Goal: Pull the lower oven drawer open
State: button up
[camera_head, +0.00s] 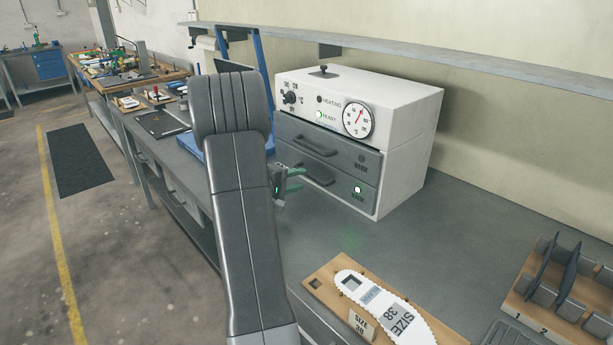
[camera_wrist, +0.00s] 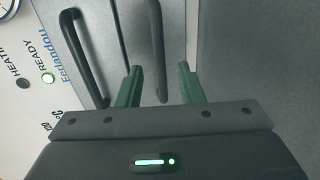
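The white oven (camera_head: 405,115) stands on the bench with two grey drawers, both flush with its front. The lower drawer (camera_head: 340,188) has a dark bar handle (camera_head: 318,176); a green light glows at its right. In the wrist view the lower handle (camera_wrist: 147,40) runs down the picture, its near end between my green fingertips. My gripper (camera_wrist: 160,78) is open, one finger on each side of the handle's line. In the head view my gripper (camera_head: 293,180) is just left of the lower handle, partly hidden by my arm. I cannot tell whether it touches.
The upper drawer's handle (camera_head: 314,146) is close above; it also shows in the wrist view (camera_wrist: 84,55). A wooden board (camera_head: 322,280) with a white size 38 insole template lies in front. A rack (camera_head: 555,285) stands right.

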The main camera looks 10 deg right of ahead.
jog(key=shift+x, duration=2.2)
jog(key=shift+c, duration=0.4)
grip_shut()
